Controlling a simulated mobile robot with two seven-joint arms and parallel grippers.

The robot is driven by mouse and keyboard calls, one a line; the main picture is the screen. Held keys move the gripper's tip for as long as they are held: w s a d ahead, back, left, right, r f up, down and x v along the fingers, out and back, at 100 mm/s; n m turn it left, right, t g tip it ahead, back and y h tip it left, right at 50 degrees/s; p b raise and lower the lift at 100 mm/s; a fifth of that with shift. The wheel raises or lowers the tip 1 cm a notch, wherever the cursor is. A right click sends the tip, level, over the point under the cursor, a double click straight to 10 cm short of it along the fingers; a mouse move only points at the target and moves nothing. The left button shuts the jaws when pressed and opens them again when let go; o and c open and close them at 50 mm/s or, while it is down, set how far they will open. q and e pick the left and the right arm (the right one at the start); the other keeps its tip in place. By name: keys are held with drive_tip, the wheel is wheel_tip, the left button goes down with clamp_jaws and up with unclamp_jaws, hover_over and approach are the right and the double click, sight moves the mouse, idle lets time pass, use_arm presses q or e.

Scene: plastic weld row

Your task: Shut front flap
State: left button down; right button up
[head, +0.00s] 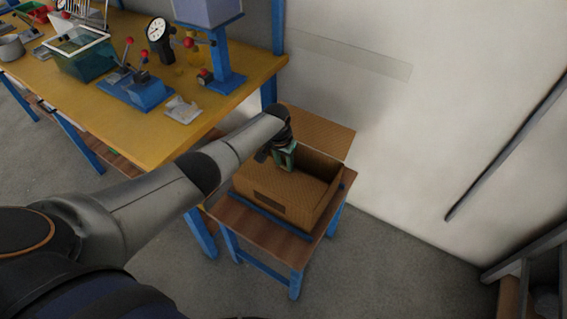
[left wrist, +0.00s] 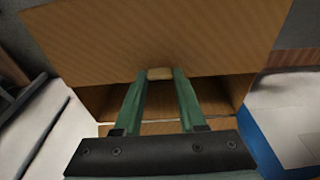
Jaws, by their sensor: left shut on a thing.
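An open cardboard box (head: 318,203) stands on a small wood-topped table with blue legs. One cardboard flap (head: 325,132) stands out from its far side in the head view. My left gripper (head: 286,163), with green fingers, is over the box's far left part. In the left wrist view a broad cardboard panel (left wrist: 150,35), which looks like the flap, spans the top. There my left gripper (left wrist: 160,78) is shut on a small pale tab (left wrist: 160,73) at the panel's lower edge. The box's inside shows dark below it. My right gripper is not in view.
A yellow workbench (head: 150,135) with a teal bin (head: 84,60), a blue lever fixture (head: 137,90) and a blue press stand (head: 225,65) lies to the left. A pale wall (head: 430,130) rises behind the box.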

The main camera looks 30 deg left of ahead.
use_arm(q)
drive_tip(key=shift+w+d, duration=0.1)
drive_tip(key=shift+w, duration=0.25)
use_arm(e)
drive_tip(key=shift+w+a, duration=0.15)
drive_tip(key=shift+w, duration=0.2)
use_arm(q)
drive_tip(key=shift+r, duration=0.1)
drive_tip(key=c, duration=1)
unclamp_jaws()
drive_tip(key=o, duration=0.3)
drive_tip(key=shift+o, duration=1.1)
drive_tip(key=shift+s+f, duration=0.1)
drive_tip(key=shift+f, duration=0.1)
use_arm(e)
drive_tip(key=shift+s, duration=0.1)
